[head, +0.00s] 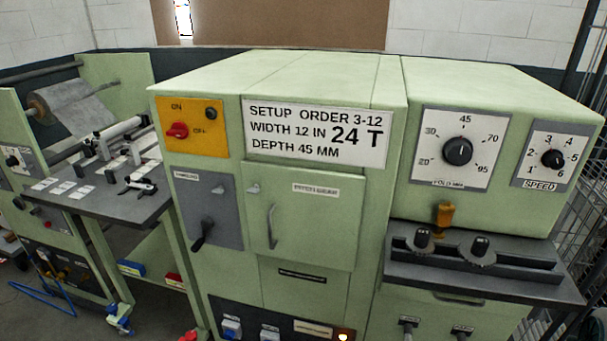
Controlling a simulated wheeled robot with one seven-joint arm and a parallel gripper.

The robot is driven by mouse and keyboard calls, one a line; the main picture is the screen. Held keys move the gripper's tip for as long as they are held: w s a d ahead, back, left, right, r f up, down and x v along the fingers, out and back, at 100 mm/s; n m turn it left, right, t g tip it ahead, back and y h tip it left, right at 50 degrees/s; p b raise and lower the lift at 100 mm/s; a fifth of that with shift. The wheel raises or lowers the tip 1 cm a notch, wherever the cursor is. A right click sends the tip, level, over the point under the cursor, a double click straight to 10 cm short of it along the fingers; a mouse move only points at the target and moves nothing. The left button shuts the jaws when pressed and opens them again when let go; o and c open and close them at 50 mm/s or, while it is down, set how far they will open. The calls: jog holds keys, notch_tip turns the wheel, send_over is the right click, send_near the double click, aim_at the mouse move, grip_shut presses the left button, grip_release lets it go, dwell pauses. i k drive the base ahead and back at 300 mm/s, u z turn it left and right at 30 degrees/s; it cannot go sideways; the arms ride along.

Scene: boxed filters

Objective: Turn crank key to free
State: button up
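A green machine carries a grey panel (213,208) on its front, below the yellow ON/OFF plate. The panel has a small label at its top left that is too small to read surely. A small light-coloured knob or key (218,190) sits at the panel's upper right; its exact setting cannot be told. A black crank handle (202,233) hangs lower on the same panel, slanting down to the left. Which of these is the crank key is not clearly marked. My gripper is not in view.
The yellow plate (193,126) has a red rotary switch (177,131). A closed door (303,220) with a handle lies right of the grey panel. A dark shelf (490,273) with black knobs juts out at right. A dark worktable (100,190) juts out at left.

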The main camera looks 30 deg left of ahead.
aim_at(219, 191)
jog(key=u, duration=2)
jog(key=k, duration=0.6)
jog(key=u, duration=0.35)
jog(key=i, duration=1.35)
jog(key=z, duration=0.1)
